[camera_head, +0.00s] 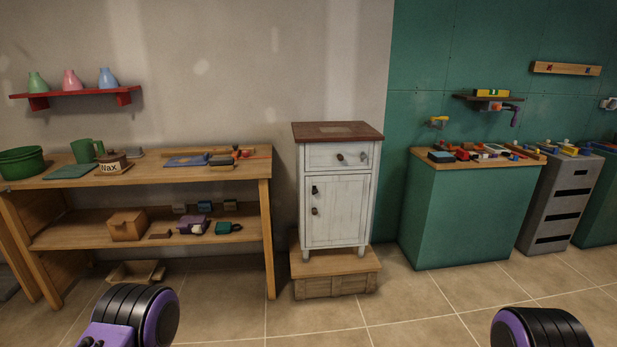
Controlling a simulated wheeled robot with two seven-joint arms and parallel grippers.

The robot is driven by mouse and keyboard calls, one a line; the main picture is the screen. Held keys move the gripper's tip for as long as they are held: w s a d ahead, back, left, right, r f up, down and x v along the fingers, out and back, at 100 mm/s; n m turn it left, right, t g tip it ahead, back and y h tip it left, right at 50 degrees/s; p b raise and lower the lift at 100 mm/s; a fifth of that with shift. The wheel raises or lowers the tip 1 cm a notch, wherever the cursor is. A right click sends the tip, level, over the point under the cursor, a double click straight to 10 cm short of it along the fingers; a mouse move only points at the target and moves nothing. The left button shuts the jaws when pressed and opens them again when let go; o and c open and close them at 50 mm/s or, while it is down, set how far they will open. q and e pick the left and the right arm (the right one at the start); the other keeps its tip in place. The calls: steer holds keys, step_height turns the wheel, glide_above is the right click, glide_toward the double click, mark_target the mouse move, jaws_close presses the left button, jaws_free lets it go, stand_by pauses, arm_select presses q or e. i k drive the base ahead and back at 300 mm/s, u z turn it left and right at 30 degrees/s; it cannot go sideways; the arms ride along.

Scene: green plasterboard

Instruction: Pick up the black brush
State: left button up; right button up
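I cannot make out the black brush for certain at this distance. Small dark items lie among the tools on the green workbench (463,215) at the right, including a dark block-like one (441,157) near its left end. Other small dark items lie on the wooden shelf table (150,176) at the left. Purple and black parts of my own arms show at the bottom left and bottom right edges. Neither gripper is in view.
A white cabinet (337,215) with a brown top stands on a wooden crate (338,285) in the middle. A grey drawer unit (560,205) stands right of the green workbench. A red wall shelf (80,94) holds vases. The tiled floor in front is clear.

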mark_target(217, 163)
steer(key=i, duration=2.35)
steer(key=u, duration=1.15)
